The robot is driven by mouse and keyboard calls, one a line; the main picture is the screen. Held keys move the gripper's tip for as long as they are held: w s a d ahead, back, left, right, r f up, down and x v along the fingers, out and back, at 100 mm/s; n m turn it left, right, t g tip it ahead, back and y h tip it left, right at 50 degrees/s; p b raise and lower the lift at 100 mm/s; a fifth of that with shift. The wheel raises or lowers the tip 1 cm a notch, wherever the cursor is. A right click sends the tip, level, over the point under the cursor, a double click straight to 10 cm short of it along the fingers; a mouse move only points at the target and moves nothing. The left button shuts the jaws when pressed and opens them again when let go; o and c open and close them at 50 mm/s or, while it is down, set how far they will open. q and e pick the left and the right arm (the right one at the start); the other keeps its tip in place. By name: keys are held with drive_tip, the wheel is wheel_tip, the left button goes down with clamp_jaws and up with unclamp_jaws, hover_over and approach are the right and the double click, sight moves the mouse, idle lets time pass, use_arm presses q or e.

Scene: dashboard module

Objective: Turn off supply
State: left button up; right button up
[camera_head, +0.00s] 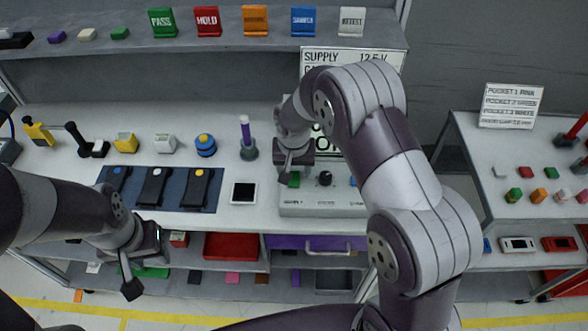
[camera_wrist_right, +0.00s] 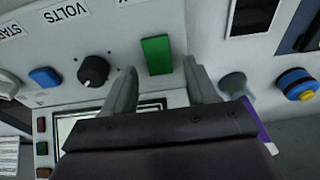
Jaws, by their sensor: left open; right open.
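The supply (camera_head: 320,205) is a pale grey box on the bench, below a sign (camera_head: 313,57) reading "SUPPLY 12.5 V", partly hidden by my right arm. Its face has a green switch (camera_head: 294,180), a black knob (camera_head: 325,178) and a blue button (camera_head: 353,181). In the right wrist view the green switch (camera_wrist_right: 157,55) lies between and just beyond my open fingers (camera_wrist_right: 162,88). The knob (camera_wrist_right: 93,70) is marked "VOLTS", and the blue button (camera_wrist_right: 44,77) "START". My right gripper (camera_head: 290,172) is at the switch; contact cannot be told. My left gripper (camera_head: 148,270) is open and empty, in front of the bench.
A dark mat (camera_head: 135,200) with phone-like devices lies left of a small black-screened square (camera_head: 243,193). A blue-and-yellow button (camera_head: 205,146) and a purple-handled tool (camera_head: 246,135) stand behind. Coloured signs line the upper shelf (camera_head: 120,55). A side table (camera_head: 480,190) stands right.

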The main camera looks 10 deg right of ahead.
sight(294, 183)
wheel_tip(294, 183, up, 12)
drive_tip(key=s+b, duration=0.1)
drive_tip(key=s, duration=0.1)
drive_tip(key=shift+a+f, duration=0.2)
drive_tip(key=shift+a, duration=0.05)
